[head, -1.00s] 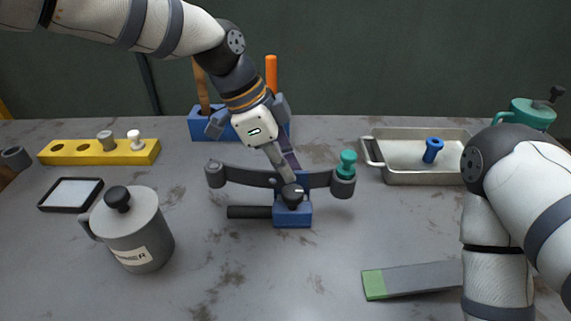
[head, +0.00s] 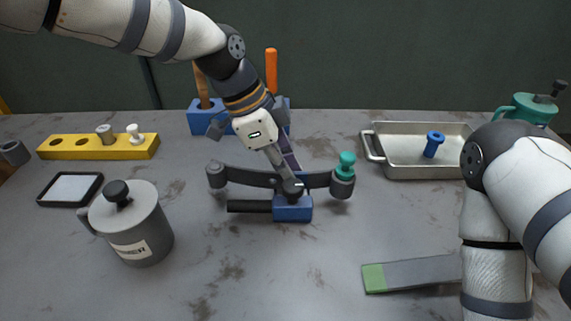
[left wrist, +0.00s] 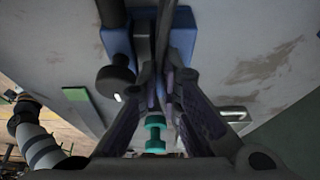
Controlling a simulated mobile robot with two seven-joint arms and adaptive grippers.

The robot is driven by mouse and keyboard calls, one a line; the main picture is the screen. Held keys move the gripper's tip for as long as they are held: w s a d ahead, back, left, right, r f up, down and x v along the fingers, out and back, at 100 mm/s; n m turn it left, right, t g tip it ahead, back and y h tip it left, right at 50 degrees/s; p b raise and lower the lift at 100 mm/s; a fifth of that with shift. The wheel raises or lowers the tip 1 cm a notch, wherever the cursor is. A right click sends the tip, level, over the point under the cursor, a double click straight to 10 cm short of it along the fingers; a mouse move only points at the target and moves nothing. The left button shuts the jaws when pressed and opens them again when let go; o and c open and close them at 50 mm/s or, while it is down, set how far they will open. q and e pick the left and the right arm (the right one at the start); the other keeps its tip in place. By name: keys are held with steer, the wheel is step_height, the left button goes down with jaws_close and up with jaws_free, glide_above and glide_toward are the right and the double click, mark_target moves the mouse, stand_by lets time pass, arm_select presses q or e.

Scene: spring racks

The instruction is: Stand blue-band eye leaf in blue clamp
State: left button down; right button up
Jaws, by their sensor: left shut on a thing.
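The eye leaf (head: 240,177) is a dark curved strip with a rolled eye at each end, lying across the blue clamp (head: 293,209). A teal bushing (head: 346,166) stands in its right eye. The clamp has a black knob and a black bar to its left. My left gripper (head: 290,178) is shut on the leaf near its middle, just above the clamp. The left wrist view shows the fingers (left wrist: 165,88) close to the blue clamp (left wrist: 180,45). I cannot tell whether the leaf sits between the jaws. No blue band is clearly visible. My right gripper is out of view.
A grey canister (head: 132,228) stands front left. A yellow block (head: 85,149) and a small framed pad (head: 70,189) lie at left. A metal tray (head: 400,171) holds a blue bushing (head: 433,144). A green-ended grey bar (head: 410,274) lies front right. A blue tool holder (head: 205,122) stands behind.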

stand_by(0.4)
arm_select(q)
steer(key=shift+f, duration=0.3)
steer(key=c, duration=1.7)
jaws_free()
steer(key=shift+f, duration=0.1)
steer(key=o, duration=0.8)
steer(key=shift+s+f, duration=0.1)
steer(key=shift+f, duration=0.05)
steer(key=shift+c, duration=0.2)
steer(key=shift+r+p, duration=0.4)
steer(key=shift+r, duration=3.75)
